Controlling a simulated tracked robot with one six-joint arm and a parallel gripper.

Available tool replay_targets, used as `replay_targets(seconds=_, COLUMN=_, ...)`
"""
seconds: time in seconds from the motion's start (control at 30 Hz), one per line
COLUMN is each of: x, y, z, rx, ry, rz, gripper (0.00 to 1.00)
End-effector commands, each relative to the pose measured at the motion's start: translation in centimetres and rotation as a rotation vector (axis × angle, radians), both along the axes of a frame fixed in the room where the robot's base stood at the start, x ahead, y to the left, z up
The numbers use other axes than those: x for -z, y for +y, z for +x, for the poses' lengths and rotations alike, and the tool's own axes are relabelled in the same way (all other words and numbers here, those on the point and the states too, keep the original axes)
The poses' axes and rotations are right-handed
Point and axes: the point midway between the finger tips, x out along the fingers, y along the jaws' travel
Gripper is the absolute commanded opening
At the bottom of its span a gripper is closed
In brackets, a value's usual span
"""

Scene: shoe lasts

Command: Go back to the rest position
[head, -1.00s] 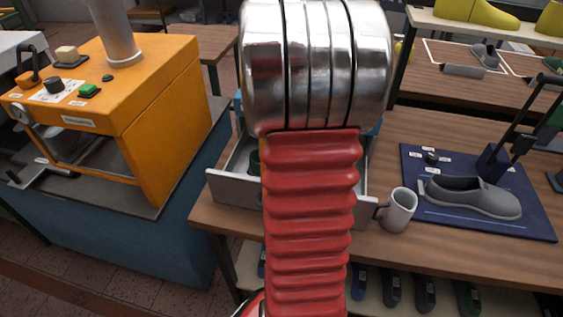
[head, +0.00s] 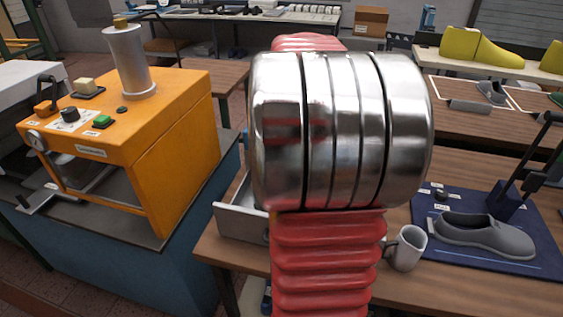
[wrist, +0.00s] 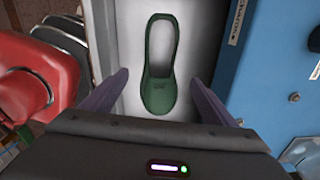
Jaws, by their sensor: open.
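My gripper (wrist: 158,88) shows in the wrist view with its two dark fingers spread apart and nothing between them. Beyond the fingers a green shoe-shaped piece (wrist: 158,97) lies in a pale grey drawer or tray (wrist: 125,60). I cannot tell its height below the fingers. In the head view my red and chrome arm fills the middle and hides my gripper and most of the open grey drawer (head: 240,222).
An orange machine (head: 130,140) stands on a bench at left. A white mug (head: 407,248) stands right of my arm, close to it. A grey shoe (head: 484,235) lies on a blue mat (head: 520,262). A blue cabinet (wrist: 275,85) borders the drawer in the wrist view.

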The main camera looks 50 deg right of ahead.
Motion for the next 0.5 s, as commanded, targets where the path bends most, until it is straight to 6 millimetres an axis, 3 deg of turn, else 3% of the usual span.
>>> replay_targets(seconds=0.5, x=0.04, y=-0.05, z=0.05, rx=-0.071, ry=0.001, rz=-0.002, gripper=0.80)
